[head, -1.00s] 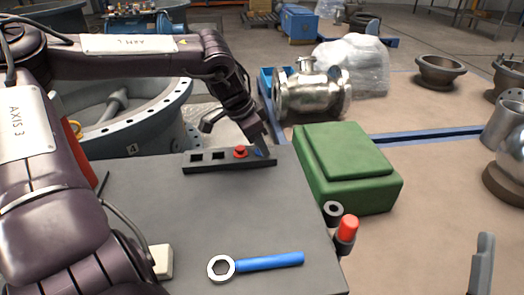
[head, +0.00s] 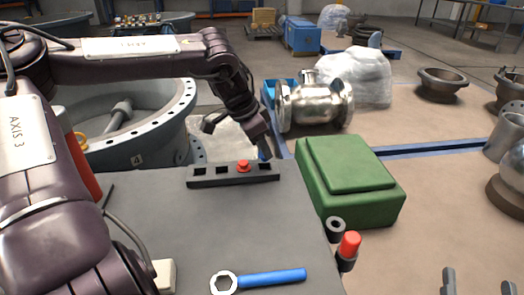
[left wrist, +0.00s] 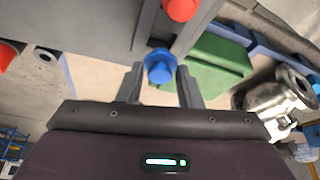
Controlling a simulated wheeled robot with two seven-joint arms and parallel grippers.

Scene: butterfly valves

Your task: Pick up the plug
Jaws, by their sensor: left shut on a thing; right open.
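A small blue plug (head: 262,154) is between the fingers of my left gripper (head: 265,151), which is shut on it. It appears just above the right end of the black slotted rack (head: 215,182); its lower end is hard to see. In the left wrist view the blue plug (left wrist: 160,67) sits between the two fingertips (left wrist: 160,82), with its hexagonal blue head visible. A red plug (head: 243,166) stands in the rack beside it and also shows in the left wrist view (left wrist: 181,8). My right gripper (head: 479,283) is open and empty at the bottom right, partly cut off.
The rack lies on a grey table (head: 200,225). A blue-handled ring wrench (head: 270,278) lies at its front. A green box (head: 350,180), a black ring (head: 335,229) and a red-topped cylinder (head: 349,245) stand to the right. A metal valve (head: 315,103) stands behind.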

